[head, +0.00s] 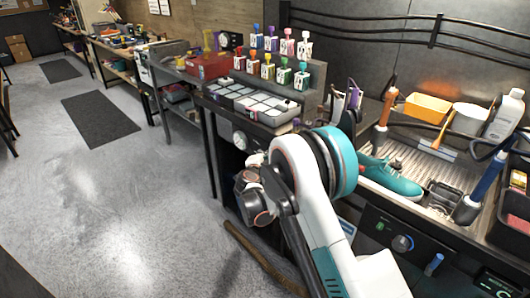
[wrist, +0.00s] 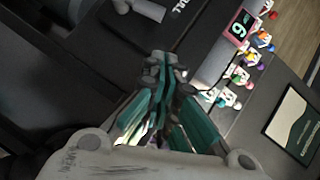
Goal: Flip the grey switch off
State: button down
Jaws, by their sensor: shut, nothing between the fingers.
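My gripper (wrist: 166,66) shows in the wrist view, with its teal-sided fingers drawn together at the tips and nothing between them. It is in front of a dark panel. A pale grey knob or lever (wrist: 146,10) sticks out of this panel near the top edge, apart from the fingertips. In the head view a pale round knob (head: 240,140) is on the dark front panel below the tray of square pads. I cannot tell whether either is the grey switch, or which way a switch is set. My arm hides the fingertips in the head view.
Several bottles with coloured tops (head: 268,68) stand behind the pad tray (head: 255,98). A small display (wrist: 239,31) shows in the wrist view. The floor (head: 100,200) at left is open.

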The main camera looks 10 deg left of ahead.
jog(key=p+v, duration=0.1)
jog(key=v, duration=0.5)
jog(key=shift+s, duration=0.2)
